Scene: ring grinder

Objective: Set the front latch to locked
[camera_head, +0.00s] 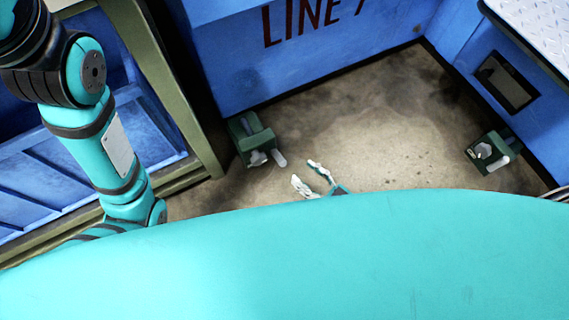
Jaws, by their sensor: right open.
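Two dark green brackets with pale grey parts stand near the blue walls: one at the left (247,133) and one at the right (478,150). I cannot tell for certain which one is the front latch, or whether either is locked. My right gripper (304,172) shows small near the middle, its two pale fingers apart and nothing between them. It is to the right of and a little below the left bracket, apart from it in the picture. The rest of my right arm is mostly hidden. My left arm comes down the left side; its gripper is out of view.
A blue wall with dark red lettering (312,22) stands at the back. A dark rectangular panel (506,82) is set in the blue wall at the right. A dark olive frame (165,80) stands at the left. The stained brownish surface (400,140) between the brackets is clear. My teal body covers the bottom.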

